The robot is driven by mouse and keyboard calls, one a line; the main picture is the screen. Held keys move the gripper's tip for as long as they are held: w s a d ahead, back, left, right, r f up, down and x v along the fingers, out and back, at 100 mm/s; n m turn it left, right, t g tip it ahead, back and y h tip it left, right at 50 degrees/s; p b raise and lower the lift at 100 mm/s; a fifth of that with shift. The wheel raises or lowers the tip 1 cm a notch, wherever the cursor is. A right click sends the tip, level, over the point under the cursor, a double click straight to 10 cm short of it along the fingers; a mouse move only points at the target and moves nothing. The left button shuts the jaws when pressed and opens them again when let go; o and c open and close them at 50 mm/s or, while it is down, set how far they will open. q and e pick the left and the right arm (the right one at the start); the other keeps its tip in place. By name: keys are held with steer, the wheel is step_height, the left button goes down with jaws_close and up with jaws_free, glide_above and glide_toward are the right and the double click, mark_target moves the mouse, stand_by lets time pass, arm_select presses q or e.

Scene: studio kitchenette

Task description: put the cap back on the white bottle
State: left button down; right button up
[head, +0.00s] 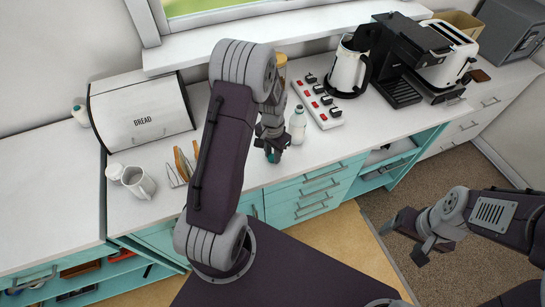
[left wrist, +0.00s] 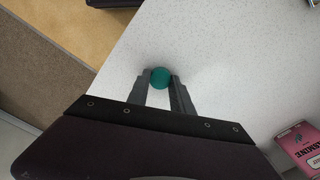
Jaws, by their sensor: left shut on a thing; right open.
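My left gripper (head: 271,152) is just left of the bottle, low over the counter's front edge. It is shut on the teal cap (head: 273,157), which also shows between the fingertips in the left wrist view (left wrist: 161,77). I cannot tell whether the cap touches the counter. The bottle is not in the left wrist view. My right gripper (head: 403,243) is open and empty, out over the floor at the right.
A power strip (head: 318,103) lies right of the bottle, with a kettle (head: 348,68) and coffee machine (head: 412,60) beyond. A toast rack (head: 181,165), white mug (head: 138,183) and bread bin (head: 140,110) stand left. A pink tin (left wrist: 298,148) shows in the left wrist view.

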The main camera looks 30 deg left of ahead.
arm_select(q)
step_height(320, 180, up, 10)
stand_by(0.5)
